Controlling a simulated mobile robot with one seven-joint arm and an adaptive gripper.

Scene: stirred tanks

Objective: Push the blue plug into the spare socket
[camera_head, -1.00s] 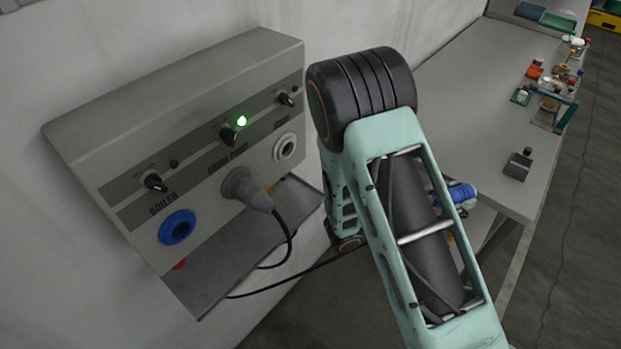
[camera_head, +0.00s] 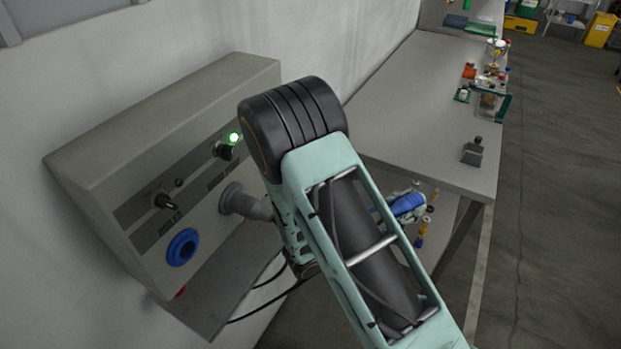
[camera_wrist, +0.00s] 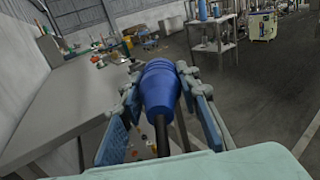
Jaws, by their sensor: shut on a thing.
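The blue plug (camera_wrist: 160,88) is held between the fingers of my gripper (camera_wrist: 163,72) in the wrist view, with its dark cable running back toward the camera. In the head view the blue plug (camera_head: 407,205) shows behind my arm, in front of the bench and well to the right of the panel, touching no socket. The wall panel (camera_head: 95,185) has a blue-ringed socket (camera_head: 182,247) below the BOILER label. A grey plug (camera_head: 240,203) sits in the middle socket. The panel's right part is hidden behind my arm.
A grey shelf (camera_head: 208,300) juts out under the panel, with black cables beside it. The long bench (camera_head: 400,125) runs along the wall, with a dark block (camera_head: 473,152) and several small items on it. The floor (camera_head: 550,200) to the right is clear.

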